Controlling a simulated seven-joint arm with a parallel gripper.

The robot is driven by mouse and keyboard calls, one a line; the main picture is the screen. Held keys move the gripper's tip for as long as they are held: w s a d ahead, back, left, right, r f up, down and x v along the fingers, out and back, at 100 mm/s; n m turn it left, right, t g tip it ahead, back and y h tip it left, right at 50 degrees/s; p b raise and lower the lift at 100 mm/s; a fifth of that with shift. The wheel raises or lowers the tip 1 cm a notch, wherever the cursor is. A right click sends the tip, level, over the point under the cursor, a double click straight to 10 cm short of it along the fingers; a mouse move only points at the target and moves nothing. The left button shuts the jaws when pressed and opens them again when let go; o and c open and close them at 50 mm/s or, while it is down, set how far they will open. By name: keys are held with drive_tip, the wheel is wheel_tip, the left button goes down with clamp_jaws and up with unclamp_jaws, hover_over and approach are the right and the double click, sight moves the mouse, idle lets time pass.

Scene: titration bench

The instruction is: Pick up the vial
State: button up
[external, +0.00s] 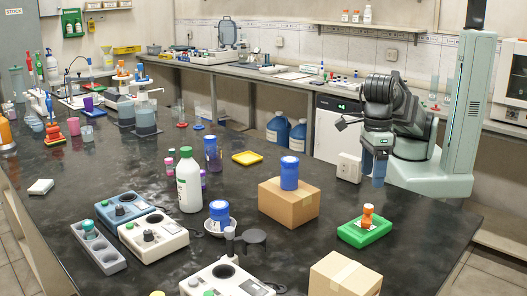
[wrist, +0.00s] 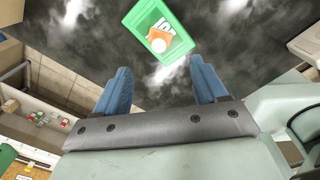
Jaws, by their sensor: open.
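A small orange vial-like container (external: 367,215) stands on a green block (external: 378,234) at the right front of the black bench. It also shows in the wrist view as an orange shape with a pale round top (wrist: 158,45), on the green block (wrist: 136,18). My gripper (external: 378,181) is above and slightly right of it, apart from it, with blue fingers pointing down. In the wrist view my gripper (wrist: 160,65) has its fingers spread and nothing between them. The orange container lies just beyond the fingertips in that picture.
A cardboard box (external: 290,207) with a blue-lidded jar (external: 289,173) stands left of the green block. Another box (external: 345,275) is in front. A white bottle (external: 189,185) and titration devices (external: 153,236) stand farther left. Bench around the green block is mostly clear.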

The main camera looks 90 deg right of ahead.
drive_tip(key=shift+c, duration=1.2)
drive_tip(key=shift+r, duration=0.1)
